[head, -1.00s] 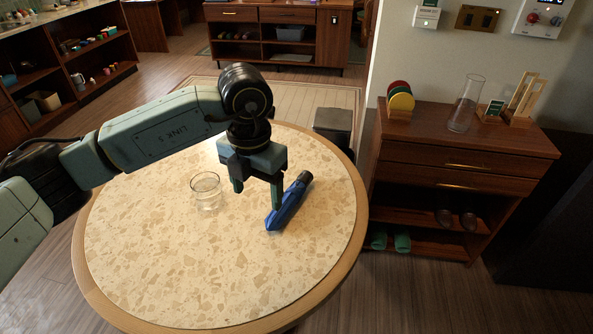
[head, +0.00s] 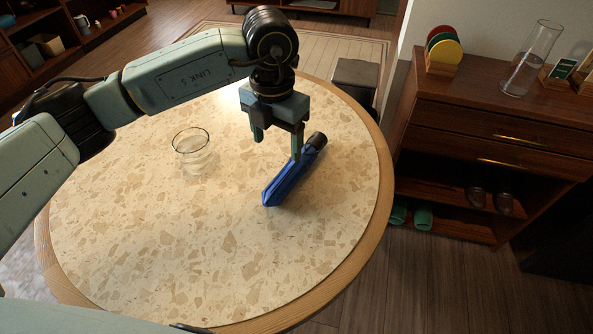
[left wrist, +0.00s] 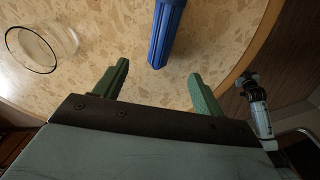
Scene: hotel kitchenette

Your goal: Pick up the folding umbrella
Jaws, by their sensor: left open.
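The folding umbrella (head: 287,184) is blue with a black handle end and lies on the round speckled table (head: 150,240), slanting from lower left to upper right in the head view. My left gripper (head: 277,149) is open and empty, pointing down above the umbrella's upper half; one finger hides part of it. In the left wrist view the umbrella (left wrist: 165,35) lies ahead of and between the two open fingertips (left wrist: 160,70), with only part of its blue body in frame. My right gripper is not in view.
A clear glass (head: 191,150) stands on the table left of the umbrella, and shows in the left wrist view (left wrist: 42,48). The front of the tabletop is bare. A wooden cabinet (head: 480,135) with a carafe (head: 531,60) and coloured discs stands to the right. A dark bin (head: 355,82) is behind the table.

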